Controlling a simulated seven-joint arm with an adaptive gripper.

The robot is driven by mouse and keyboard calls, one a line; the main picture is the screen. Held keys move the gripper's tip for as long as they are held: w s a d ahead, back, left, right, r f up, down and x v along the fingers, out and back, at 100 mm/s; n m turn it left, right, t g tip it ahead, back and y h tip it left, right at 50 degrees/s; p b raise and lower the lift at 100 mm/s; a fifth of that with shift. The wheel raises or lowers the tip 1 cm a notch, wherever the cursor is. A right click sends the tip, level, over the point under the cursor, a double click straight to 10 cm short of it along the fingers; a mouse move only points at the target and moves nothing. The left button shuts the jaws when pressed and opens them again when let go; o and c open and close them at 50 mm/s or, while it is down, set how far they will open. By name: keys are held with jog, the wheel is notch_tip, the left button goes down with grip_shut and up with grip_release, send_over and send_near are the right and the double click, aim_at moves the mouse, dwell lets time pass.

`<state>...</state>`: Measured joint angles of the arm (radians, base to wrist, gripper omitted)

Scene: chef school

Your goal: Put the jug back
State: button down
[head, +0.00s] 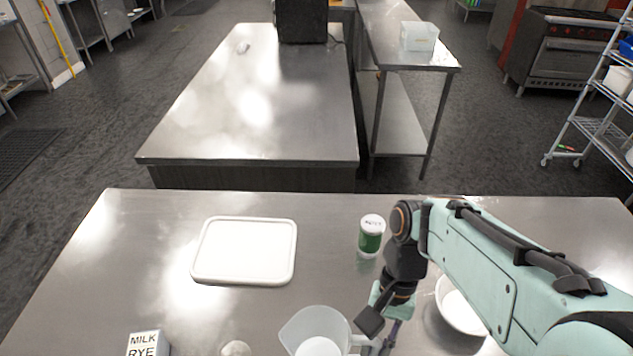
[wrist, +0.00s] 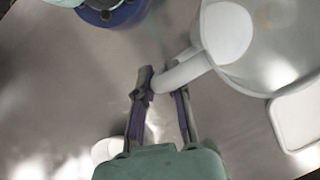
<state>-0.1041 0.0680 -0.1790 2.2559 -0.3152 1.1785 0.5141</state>
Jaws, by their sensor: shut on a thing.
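The jug (head: 309,325) is a pale, translucent measuring jug at the front edge of the head view, cut off at the bottom. Its inside shows a white patch. In the wrist view the jug (wrist: 262,62) fills the upper right, with its handle pointing toward my gripper. My gripper (wrist: 160,88) has one finger on each side of the handle and is shut on it. In the head view my gripper (head: 378,343) is at the jug's right side, partly hidden by my arm. I cannot tell whether the jug rests on the counter or is slightly raised.
The counter's left side is clear.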

jog(key=f, duration=0.3)
jog(key=shift+w, duration=0.25)
jog(key=shift+w+a+f, duration=0.3)
jog(key=shift+w+f, duration=1.8)
jog(key=shift+w, duration=0.15)
jog(key=shift+w+a+f, duration=0.25)
jog(key=shift+w+f, duration=1.9)
jog(key=shift+w, duration=0.05)
jog(key=shift+w+a+f, duration=0.3)
jog(key=shift+w+f, duration=1.8)
jog(key=shift+w, duration=0.15)
jog(key=shift+f, duration=0.1)
jog(key=c, duration=1.1)
grip_release()
